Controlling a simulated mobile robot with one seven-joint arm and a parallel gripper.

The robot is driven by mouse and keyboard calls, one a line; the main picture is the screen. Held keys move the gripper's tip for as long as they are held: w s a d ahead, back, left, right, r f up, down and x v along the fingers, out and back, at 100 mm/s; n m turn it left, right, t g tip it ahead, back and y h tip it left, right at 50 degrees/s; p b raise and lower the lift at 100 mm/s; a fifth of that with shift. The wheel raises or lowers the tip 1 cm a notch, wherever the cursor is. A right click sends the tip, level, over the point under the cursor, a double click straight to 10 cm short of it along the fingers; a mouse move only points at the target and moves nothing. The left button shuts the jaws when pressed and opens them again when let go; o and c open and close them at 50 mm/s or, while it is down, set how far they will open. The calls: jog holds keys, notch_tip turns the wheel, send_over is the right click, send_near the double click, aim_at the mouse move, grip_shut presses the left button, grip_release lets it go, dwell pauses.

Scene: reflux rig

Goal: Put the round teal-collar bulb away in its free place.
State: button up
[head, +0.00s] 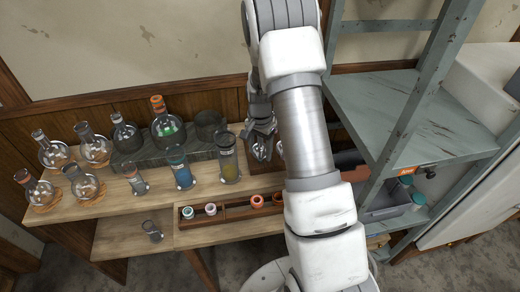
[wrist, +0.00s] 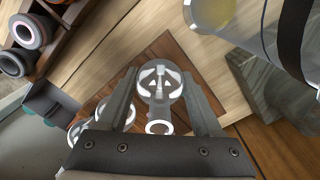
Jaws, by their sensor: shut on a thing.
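My gripper (head: 262,134) is at the right end of the wooden bench, beside the arm. It is shut on a clear glass piece (head: 261,150), which shows between the fingers in the wrist view (wrist: 159,82). From above this piece has a round, bright rim, with a smaller ring below it. I cannot make out a teal collar on it. Round flasks on cork rings stand at the left, including an orange-collar flask (head: 40,190) and a clear flask (head: 93,147). An empty dark mesh cup (head: 210,124) is at the right of the raised grey stand (head: 150,157).
A cylinder with yellow liquid (head: 228,165) stands left of my gripper. A green-filled flask (head: 168,127) is on the stand. A low wooden tray (head: 232,213) holds several coloured rings. More glass (wrist: 112,108) lies beside the held piece. A grey shelf (head: 410,115) stands at the right.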

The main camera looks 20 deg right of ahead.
jog(key=o, duration=1.2)
jog(key=shift+c, duration=0.2)
notch_tip(320, 180, up, 18)
jog(key=shift+f, duration=0.25)
